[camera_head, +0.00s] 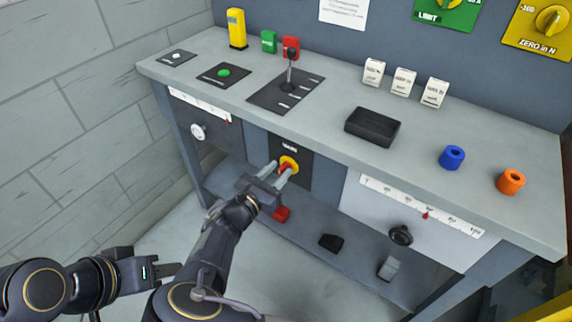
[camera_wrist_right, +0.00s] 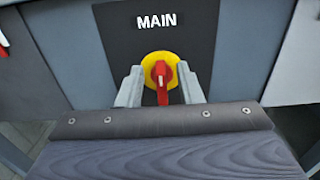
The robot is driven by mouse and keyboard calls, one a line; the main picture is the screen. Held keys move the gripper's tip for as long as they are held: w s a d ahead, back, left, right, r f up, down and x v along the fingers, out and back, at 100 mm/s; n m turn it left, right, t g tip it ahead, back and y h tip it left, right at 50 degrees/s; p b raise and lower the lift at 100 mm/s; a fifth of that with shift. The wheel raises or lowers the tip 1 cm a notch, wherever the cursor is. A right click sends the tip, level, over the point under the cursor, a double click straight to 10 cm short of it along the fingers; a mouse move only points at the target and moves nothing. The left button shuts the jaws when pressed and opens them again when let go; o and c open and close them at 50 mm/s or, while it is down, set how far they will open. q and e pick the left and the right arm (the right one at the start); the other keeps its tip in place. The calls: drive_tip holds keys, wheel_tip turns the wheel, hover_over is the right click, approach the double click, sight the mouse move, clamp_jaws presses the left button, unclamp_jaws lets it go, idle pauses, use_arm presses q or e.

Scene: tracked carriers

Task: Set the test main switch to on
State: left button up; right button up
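The main switch (camera_head: 290,162) is a red handle on a round yellow plate, on a dark panel in the bench front. In the right wrist view the switch (camera_wrist_right: 160,76) sits under the word MAIN, its red handle roughly upright in the picture. My right gripper (camera_head: 281,171) is at the switch, open, with one light grey finger on each side of the handle. In the right wrist view a gap shows between the fingers (camera_wrist_right: 160,88) and the red handle. My left gripper (camera_head: 168,270) is low at the left, away from the bench; its finger opening is unclear.
The bench top carries a black lever (camera_head: 290,75), a green button (camera_head: 223,72), a black tray (camera_head: 372,127), and blue (camera_head: 452,157) and orange (camera_head: 511,181) rings. A black knob (camera_head: 400,235) is on the bench front. Red and black blocks lie below.

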drive_tip(key=shift+w+d, duration=0.1)
drive_tip(key=shift+w, duration=0.1)
drive_tip(key=shift+s, duration=0.1)
drive_tip(key=shift+c, duration=0.7)
clamp_jaws()
